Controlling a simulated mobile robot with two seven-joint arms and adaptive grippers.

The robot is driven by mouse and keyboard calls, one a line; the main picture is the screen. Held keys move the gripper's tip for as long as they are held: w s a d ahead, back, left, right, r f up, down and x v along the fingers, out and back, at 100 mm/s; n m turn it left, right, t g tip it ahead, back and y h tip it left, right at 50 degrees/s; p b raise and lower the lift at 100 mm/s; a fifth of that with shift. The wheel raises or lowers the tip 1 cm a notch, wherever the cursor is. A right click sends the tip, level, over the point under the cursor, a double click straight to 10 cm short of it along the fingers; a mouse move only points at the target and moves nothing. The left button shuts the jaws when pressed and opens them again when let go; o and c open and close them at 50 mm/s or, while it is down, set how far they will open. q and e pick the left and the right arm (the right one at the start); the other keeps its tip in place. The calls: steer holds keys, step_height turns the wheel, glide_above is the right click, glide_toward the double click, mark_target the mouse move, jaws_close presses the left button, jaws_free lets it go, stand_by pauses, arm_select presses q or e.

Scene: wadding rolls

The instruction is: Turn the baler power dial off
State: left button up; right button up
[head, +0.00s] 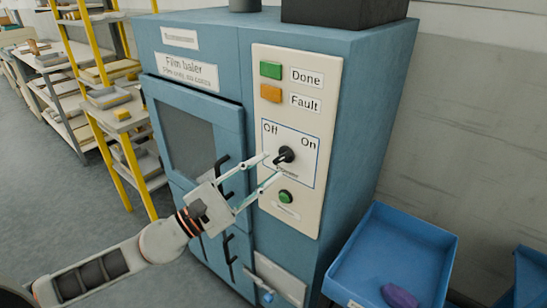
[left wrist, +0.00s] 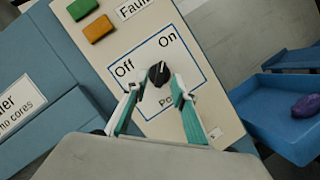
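The black power dial (head: 285,155) sits on the cream control panel (head: 308,213) of the blue film baler, between the labels Off and On. In the left wrist view the dial (left wrist: 159,73) has a pale mark that appears to lean toward On. My right gripper is not in view.
A green Done lamp (head: 271,69) and orange Fault lamp (head: 271,92) are above the dial; a green button (head: 285,196) is below it. A blue tray (head: 377,225) with a purple item (head: 399,296) stands at the right. Yellow-framed shelving (head: 122,115) stands at the left.

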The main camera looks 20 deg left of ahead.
mark_target(283, 157)
arm_select(q)
steer(key=shift+w+d+r, duration=0.4)
steer(key=shift+w+r, duration=0.05)
steer(key=shift+w, duration=0.1)
steer(key=shift+w+d+f+p, duration=0.1)
steer(key=shift+w+d+p, duration=0.35)
steer(key=shift+w, duration=0.15)
jaws_close()
